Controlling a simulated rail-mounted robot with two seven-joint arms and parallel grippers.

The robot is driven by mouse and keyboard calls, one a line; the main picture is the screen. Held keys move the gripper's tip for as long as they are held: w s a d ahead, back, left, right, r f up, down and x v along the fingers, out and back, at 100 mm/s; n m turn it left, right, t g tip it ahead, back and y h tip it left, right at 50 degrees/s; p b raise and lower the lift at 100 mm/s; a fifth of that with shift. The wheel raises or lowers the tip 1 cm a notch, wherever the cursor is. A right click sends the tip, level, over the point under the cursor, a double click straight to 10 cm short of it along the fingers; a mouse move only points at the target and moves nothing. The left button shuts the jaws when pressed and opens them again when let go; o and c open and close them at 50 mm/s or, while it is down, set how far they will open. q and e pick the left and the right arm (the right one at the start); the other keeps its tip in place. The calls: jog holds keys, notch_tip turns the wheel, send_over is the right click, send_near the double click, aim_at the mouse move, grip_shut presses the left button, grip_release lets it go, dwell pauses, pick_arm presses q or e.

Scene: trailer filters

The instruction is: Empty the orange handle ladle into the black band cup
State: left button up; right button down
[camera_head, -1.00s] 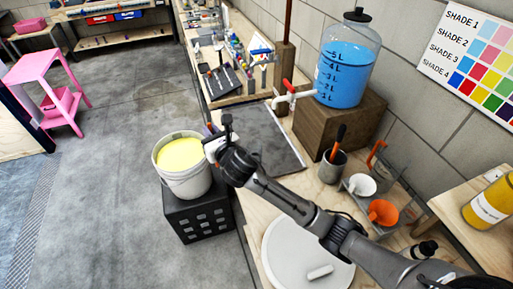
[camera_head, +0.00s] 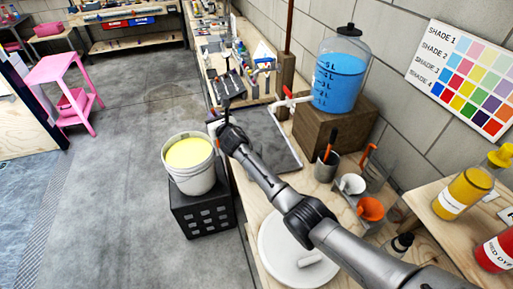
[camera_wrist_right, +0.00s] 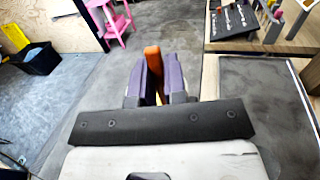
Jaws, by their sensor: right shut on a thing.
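My right gripper (camera_head: 216,122) is over the near-left edge of the bench, just right of the bucket of yellow paint. In the wrist view its purple fingers (camera_wrist_right: 156,84) are shut on an orange handle (camera_wrist_right: 153,62), which I take to be the ladle's. The ladle's bowl is hidden in both views, so I cannot tell what it holds. I cannot pick out a cup with a black band. My left gripper is out of view.
The paint bucket (camera_head: 199,180) stands on a black crate (camera_head: 203,213). On the bench are a dark mat (camera_head: 271,140), a grey holder (camera_head: 325,172), a white funnel (camera_head: 351,184), an orange funnel (camera_head: 370,208) and a white lid (camera_head: 284,262). A blue dispenser (camera_head: 341,80) stands on a wooden block.

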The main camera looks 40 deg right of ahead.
jog(key=shift+w+a, duration=0.1)
jog(key=shift+a, duration=0.1)
dwell(0.5)
jog(key=s+d+r+m+t+h+p, duration=0.1)
jog(key=s+d+m+t+p, duration=0.1)
jog(key=s+d+m+p, duration=0.2)
jog(key=s+d, duration=0.2)
jog(key=d, duration=0.2)
jog(key=shift+s+d+r, duration=0.15)
jog(key=shift+s+d, duration=0.15)
dwell(1.2)
jog(key=shift+m, duration=0.3)
jog(key=shift+s+d, duration=0.2)
jog(key=shift+s, duration=0.05)
